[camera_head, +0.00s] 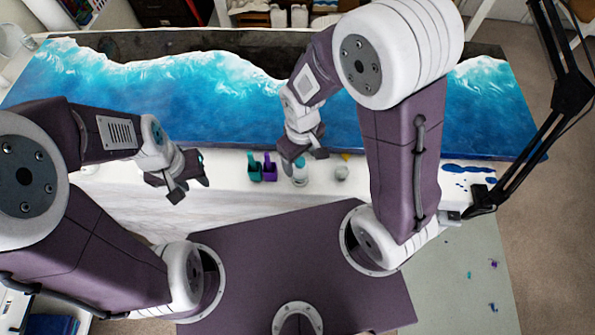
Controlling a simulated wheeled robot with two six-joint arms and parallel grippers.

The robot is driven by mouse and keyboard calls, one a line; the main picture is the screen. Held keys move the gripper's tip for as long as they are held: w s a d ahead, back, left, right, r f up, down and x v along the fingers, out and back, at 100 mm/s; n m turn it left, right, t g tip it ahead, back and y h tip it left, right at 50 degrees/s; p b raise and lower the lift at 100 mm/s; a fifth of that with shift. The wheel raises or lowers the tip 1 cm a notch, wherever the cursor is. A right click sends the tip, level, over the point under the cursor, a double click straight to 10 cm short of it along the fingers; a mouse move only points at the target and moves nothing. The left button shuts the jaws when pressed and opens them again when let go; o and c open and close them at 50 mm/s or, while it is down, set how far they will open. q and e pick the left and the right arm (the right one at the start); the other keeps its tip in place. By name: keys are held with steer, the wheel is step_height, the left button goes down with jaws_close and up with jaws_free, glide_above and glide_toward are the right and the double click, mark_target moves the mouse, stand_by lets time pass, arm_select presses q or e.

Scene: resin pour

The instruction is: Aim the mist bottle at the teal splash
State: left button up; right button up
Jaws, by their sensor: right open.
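A small pale bottle with a teal upper part, likely the mist bottle (300,174), stands on the white strip in front of the blue wave panel. My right gripper (305,150) is open, just above and behind the bottle in the picture; I cannot tell whether they touch. My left gripper (186,184) looks open and empty over the white strip, well left of the bottle.
A teal cup (254,172) and a purple cup (270,170) stand close left of the bottle. A small pale round item (341,173) is to its right. A purple splash (493,264) and blue spills (468,168) lie at right. A black lamp arm (530,150) stands there.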

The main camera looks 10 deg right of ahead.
mark_target(301, 170)
steer(key=shift+s+d+f, duration=0.1)
steer(key=shift+d+f, duration=0.05)
steer(key=shift+f, duration=0.9)
steer(key=shift+w+a+f, duration=0.1)
steer(key=shift+w+a, duration=0.15)
steer(key=shift+a, duration=0.1)
steer(key=f, duration=0.4)
steer(key=shift+s+d+f, duration=0.15)
steer(key=shift+d+f, duration=0.05)
steer(key=shift+f, duration=0.4)
steer(key=shift+a, duration=0.15)
steer(key=c, duration=0.5)
jaws_close()
steer(key=shift+r, duration=0.1)
